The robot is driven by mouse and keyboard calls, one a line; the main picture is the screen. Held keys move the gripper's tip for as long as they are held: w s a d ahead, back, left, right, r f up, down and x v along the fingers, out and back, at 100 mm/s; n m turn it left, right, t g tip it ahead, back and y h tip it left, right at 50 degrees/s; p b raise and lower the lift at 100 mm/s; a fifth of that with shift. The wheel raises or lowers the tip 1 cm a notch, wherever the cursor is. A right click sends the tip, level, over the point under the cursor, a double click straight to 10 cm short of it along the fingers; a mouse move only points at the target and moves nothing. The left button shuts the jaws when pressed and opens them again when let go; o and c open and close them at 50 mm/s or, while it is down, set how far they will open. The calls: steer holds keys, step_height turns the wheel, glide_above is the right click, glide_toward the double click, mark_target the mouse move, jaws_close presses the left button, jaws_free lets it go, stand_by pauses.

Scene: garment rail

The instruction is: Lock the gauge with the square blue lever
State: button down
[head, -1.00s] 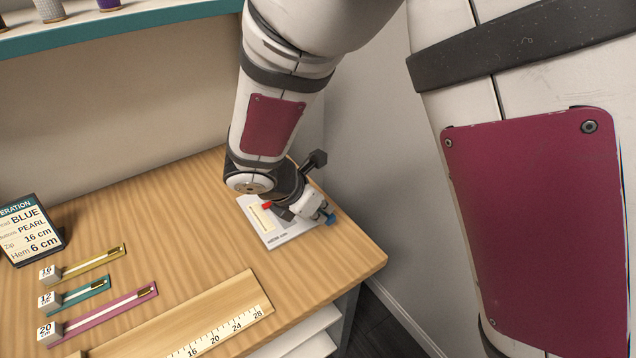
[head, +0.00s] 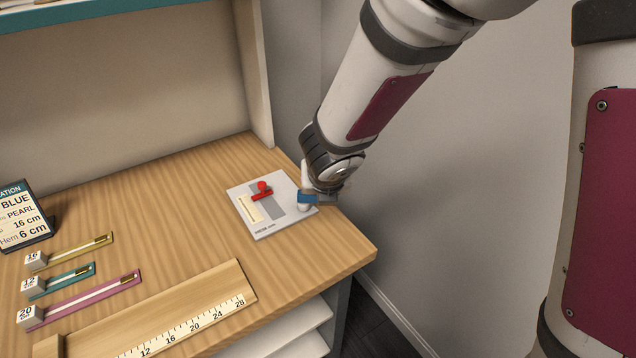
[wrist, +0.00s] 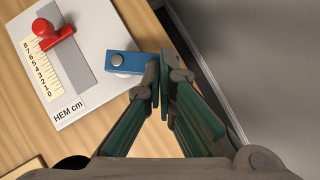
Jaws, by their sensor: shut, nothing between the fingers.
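The hem gauge (head: 272,229) is a white plate with a scale and grey slot, lying at the table's right end. Its red slider (head: 262,192) stands near the high-number end of the scale; it also shows in the wrist view (wrist: 52,38). The square blue lever (wrist: 124,63) sits at the gauge's right edge, pointing right across it in the wrist view; in the head view (head: 306,198) my arm partly covers it. My gripper (wrist: 165,62) is shut and empty, its fingertips beside the lever's right end. Whether they touch it I cannot tell.
A wooden ruler (head: 180,322) lies along the table's front. Several zippers with numbered blocks, such as the pink one (head: 85,300), lie at left near an order card (head: 22,215) reading Hem 6 cm. A grey wall (head: 440,190) stands right of the table.

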steer(key=shift+w+d+n, duration=0.15)
steer(key=shift+w+n, duration=0.15)
steer(key=shift+w, duration=0.05)
steer(key=shift+a, duration=0.2)
steer(key=shift+a, duration=0.6)
steer(key=v, duration=1.2)
steer(key=shift+d, duration=0.1)
stand_by(0.3)
